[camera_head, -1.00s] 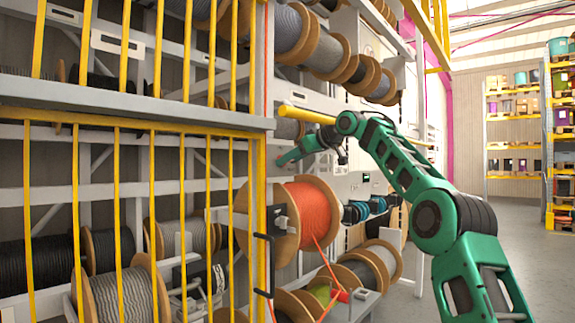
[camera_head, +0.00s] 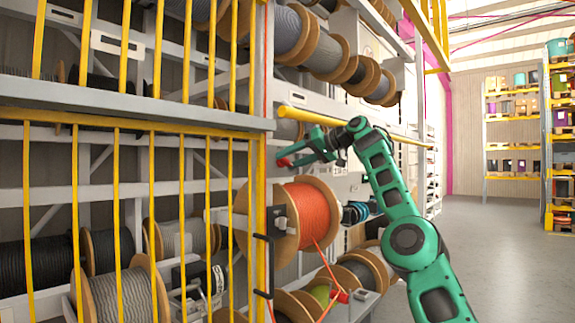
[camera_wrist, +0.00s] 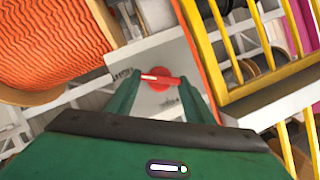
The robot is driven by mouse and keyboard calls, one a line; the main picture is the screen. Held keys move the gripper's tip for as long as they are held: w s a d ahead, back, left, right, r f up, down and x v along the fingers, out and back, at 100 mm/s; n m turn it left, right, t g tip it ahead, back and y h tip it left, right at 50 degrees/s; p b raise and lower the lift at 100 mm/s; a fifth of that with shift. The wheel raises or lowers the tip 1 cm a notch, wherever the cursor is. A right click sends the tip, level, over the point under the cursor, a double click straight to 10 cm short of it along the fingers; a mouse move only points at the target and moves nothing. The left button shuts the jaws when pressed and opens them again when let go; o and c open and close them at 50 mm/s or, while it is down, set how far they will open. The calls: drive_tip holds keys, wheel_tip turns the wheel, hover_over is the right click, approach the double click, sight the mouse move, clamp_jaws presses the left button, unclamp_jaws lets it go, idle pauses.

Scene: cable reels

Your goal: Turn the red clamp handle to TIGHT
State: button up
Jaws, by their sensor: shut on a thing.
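The red clamp handle (camera_wrist: 172,81) is a short bar with a white mark on its left part, in front of a round red hub (camera_wrist: 247,70) on a pale plate (camera_wrist: 158,101). In the wrist view the bar lies nearly level between the two green fingertips of my gripper (camera_wrist: 160,77), which is shut on it. In the head view my gripper (camera_head: 296,160) is at the rack, above the orange reel, with a bit of red (camera_head: 284,162) at its tips. I cannot read any TIGHT marking.
A big reel of orange cable (camera_head: 313,213) sits just below my gripper. Yellow bars (camera_head: 262,190) stand close on the left, and a yellow rail (camera_head: 305,115) runs just above. Open floor (camera_head: 480,250) lies to the right.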

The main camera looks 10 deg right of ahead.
drive_tip(key=shift+w+d+r, duration=0.1)
drive_tip(key=shift+d, duration=0.1)
drive_tip(key=o, duration=1)
drive_tip(key=shift+o, duration=0.2)
drive_tip(key=v, duration=1)
drive_tip(key=shift+d, duration=0.25)
drive_tip(key=shift+r, duration=0.1)
